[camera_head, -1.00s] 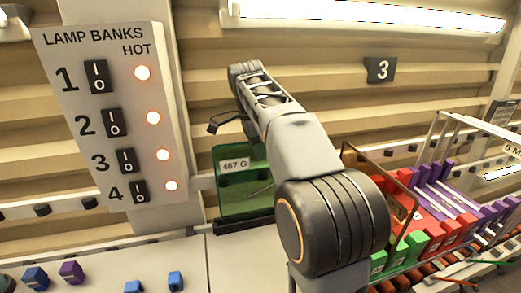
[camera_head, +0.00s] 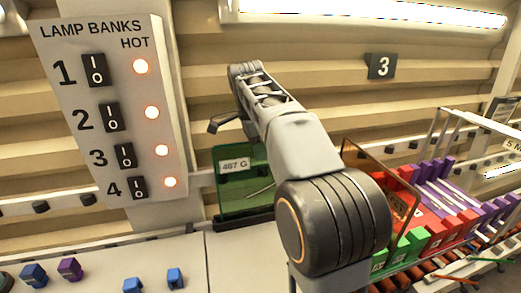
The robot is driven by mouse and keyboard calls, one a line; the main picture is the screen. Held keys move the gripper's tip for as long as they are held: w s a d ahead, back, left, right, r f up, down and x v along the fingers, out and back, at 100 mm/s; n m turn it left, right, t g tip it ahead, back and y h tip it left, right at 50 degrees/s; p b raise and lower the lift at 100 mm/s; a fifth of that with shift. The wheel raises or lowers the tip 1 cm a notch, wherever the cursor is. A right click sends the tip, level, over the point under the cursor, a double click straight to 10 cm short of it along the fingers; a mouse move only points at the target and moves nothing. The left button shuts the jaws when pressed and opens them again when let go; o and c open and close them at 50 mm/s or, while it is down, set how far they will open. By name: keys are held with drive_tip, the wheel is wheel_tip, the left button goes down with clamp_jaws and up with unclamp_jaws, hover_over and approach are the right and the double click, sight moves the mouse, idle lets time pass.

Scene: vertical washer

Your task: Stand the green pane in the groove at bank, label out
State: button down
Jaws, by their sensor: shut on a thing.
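The green pane (camera_head: 240,192) stands upright at the base of the bank wall, its white label "467 G" (camera_head: 235,165) facing me. Its lower edge is at a dark grooved base (camera_head: 243,222) on the white ledge; I cannot tell whether it is fully seated. My gripper (camera_head: 217,125) is at the far end of my arm, just above the pane's top edge. It is shut on the pane, though the contact is mostly hidden behind the arm. The arm also covers the area to the right of the pane.
A lamp banks panel (camera_head: 110,105) with lit lamps and switches stands at left. A brown-tinted pane (camera_head: 385,190) and a rack of red, green and purple blocks (camera_head: 435,215) are at right. Blue and purple clips (camera_head: 70,269) lie on the ledge. A bright lamp (camera_head: 370,12) hangs above.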

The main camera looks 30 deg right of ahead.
drive_tip(key=shift+f+b, duration=0.35)
drive_tip(key=shift+f, duration=0.05)
idle(0.4)
drive_tip(key=c, duration=1.2)
unclamp_jaws()
wheel_tip(320, 180, up, 7)
drive_tip(key=a+p, duration=0.1)
drive_tip(key=shift+w+r, duration=0.2)
drive_tip(key=shift+w, duration=0.2)
